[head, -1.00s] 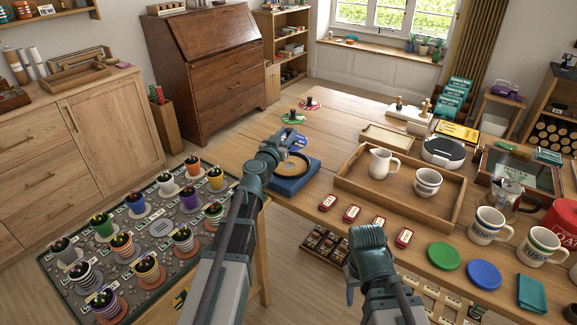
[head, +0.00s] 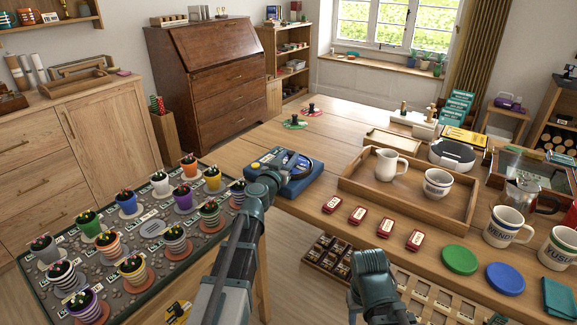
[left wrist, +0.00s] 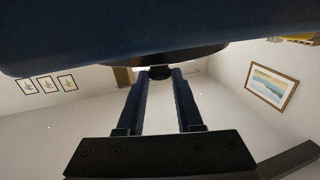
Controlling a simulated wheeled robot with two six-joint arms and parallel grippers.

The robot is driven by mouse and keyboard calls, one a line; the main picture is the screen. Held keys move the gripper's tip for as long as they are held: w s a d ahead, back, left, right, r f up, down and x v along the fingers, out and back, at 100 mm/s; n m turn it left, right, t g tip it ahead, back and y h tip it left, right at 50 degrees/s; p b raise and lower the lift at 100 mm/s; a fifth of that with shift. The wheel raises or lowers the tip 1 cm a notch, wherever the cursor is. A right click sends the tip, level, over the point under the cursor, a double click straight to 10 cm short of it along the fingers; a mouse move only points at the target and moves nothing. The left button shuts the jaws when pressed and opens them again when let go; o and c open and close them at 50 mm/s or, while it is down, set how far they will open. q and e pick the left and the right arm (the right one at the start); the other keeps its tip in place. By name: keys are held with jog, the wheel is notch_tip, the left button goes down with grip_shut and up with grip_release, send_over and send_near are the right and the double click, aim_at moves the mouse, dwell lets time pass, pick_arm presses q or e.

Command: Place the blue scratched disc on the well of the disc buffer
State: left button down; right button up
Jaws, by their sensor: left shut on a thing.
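The disc buffer (head: 301,187) is a blue box near the table's left edge, and its body fills the top of the left wrist view (left wrist: 150,30). My left gripper (left wrist: 160,75) is shut on the dark knob of the blue scratched disc. The disc's dark edge (left wrist: 185,58) shows close against the buffer. In the head view the disc (head: 292,159) is over the buffer's top, partly hidden by my left gripper (head: 275,172). I cannot tell whether it rests in the well. My right gripper (head: 369,276) is low at the table's front; its fingers are hidden.
Green (head: 295,123) and red (head: 312,109) discs with black knobs lie behind the buffer. A wooden tray (head: 440,207) with mugs stands to the right. Red-and-white items (head: 358,215) and coasters (head: 459,258) line the front.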

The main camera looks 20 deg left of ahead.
pick_arm(q)
jog(key=shift+f, duration=0.25)
pick_arm(e)
jog(key=shift+f, duration=0.25)
pick_arm(q)
jog(key=shift+f, duration=0.2)
jog(key=c, duration=0.6)
grip_release()
pick_arm(e)
jog(key=shift+f, duration=0.15)
pick_arm(q)
jog(key=shift+o, duration=0.2)
jog(key=shift+r, duration=0.15)
jog(key=s+a, duration=0.1)
jog(key=s, duration=1.1)
jog(key=shift+a, duration=0.15)
